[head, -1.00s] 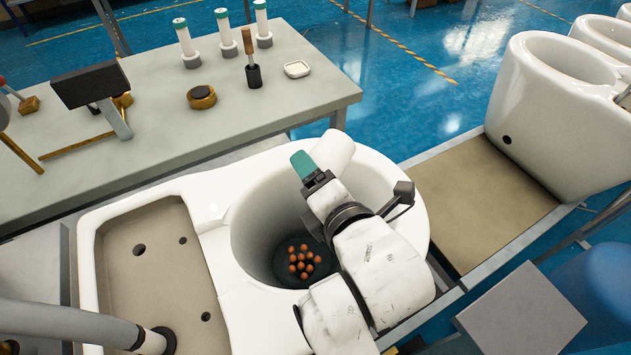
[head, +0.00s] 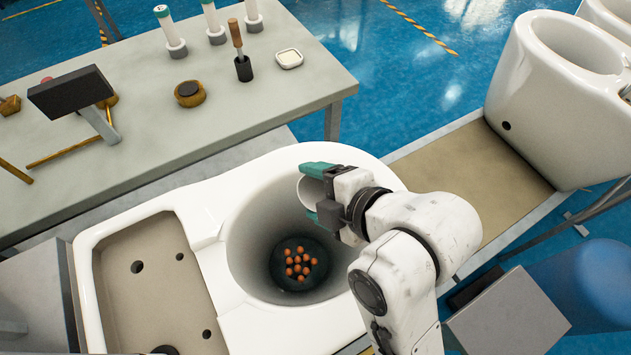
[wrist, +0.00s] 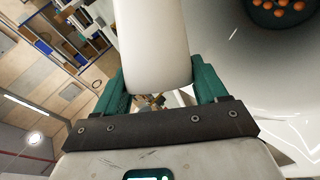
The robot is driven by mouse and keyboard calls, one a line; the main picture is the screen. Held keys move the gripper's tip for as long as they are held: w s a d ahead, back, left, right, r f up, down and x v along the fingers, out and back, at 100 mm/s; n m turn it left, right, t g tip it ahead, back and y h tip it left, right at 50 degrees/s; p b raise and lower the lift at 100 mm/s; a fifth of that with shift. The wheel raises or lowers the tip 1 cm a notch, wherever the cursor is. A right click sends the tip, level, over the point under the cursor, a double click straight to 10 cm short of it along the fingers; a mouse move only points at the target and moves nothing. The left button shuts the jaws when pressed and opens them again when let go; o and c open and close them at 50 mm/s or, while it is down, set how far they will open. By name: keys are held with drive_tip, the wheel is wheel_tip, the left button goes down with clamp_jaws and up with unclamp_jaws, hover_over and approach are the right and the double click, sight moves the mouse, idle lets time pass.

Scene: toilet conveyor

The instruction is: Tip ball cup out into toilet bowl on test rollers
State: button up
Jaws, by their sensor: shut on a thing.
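My gripper (head: 316,192) is shut on a white cup (head: 309,190), its green fingers on either side. The cup is held above the opening of the white toilet bowl (head: 400,178), near its far right part, and lies tilted on its side. One round end of the cup faces the head camera, partly covered by the fingers. In the wrist view the cup (wrist: 152,45) stands between both green fingers. Several orange-brown balls (head: 298,262) lie in a cluster on the dark bottom of the bowl. The inside of the cup cannot be made out clearly.
A grey bench (head: 290,105) behind the bowl bears a mallet (head: 75,92), white tubes with green caps (head: 214,22), a small dish (head: 289,58) and a round wooden piece (head: 190,94). Another toilet (head: 550,100) stands at right. A grey box (head: 508,318) is at lower right.

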drive_tip(key=m+g+p, duration=0.1)
drive_tip(key=r+g+y+p, duration=0.1)
drive_tip(key=p, duration=0.1)
drive_tip(key=shift+w+d+m+p, duration=0.25)
drive_tip(key=shift+w+m+p, duration=0.05)
drive_tip(key=shift+w+m, duration=0.1)
drive_tip(key=g+p, duration=0.1)
drive_tip(key=m+g+y+p, duration=0.1)
drive_tip(key=p, duration=0.1)
drive_tip(key=shift+w+r, duration=0.1)
drive_tip(key=shift+r, duration=0.25)
drive_tip(key=p, duration=0.1)
drive_tip(key=m+g+y+p, duration=0.1)
drive_tip(key=p, duration=0.1)
drive_tip(key=shift+w+d+r+m+g, duration=0.1)
drive_tip(key=shift+r+m+g, duration=0.15)
drive_tip(key=shift+m+g, duration=0.05)
drive_tip(key=shift+m+g+y+p, duration=0.6)
drive_tip(key=shift+m+g+p, duration=0.1)
drive_tip(key=shift+p, duration=0.1)
